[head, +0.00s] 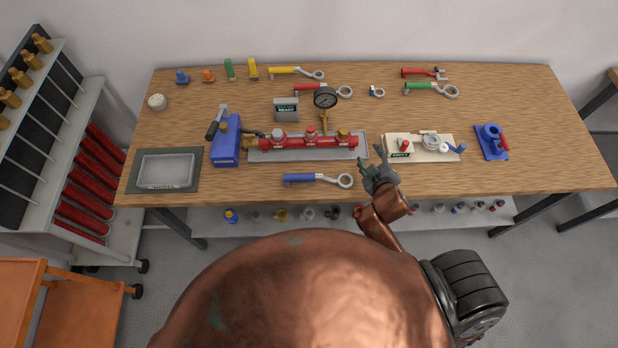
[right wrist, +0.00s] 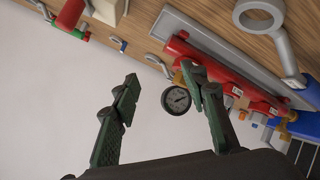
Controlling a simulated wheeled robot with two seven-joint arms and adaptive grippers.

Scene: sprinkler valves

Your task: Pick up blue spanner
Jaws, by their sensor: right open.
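The blue spanner (head: 312,179) lies flat near the front edge of the wooden table, its blue handle to the left and grey ring end to the right. My right gripper (head: 376,168) is just right of the ring, apart from it, over the table's front part. In the right wrist view the gripper (right wrist: 160,84) is open with nothing between its fingers. There the spanner's grey ring and shaft (right wrist: 284,48) show at upper right, outside the fingers. My left gripper is not in view.
Behind the spanner is a grey tray (head: 255,156) with a red valve manifold (head: 308,141) and gauge (head: 325,97). A blue pump (head: 226,141) stands left. A cream board (head: 393,156) and blue vise (head: 491,142) are right. Other spanners lie at the back.

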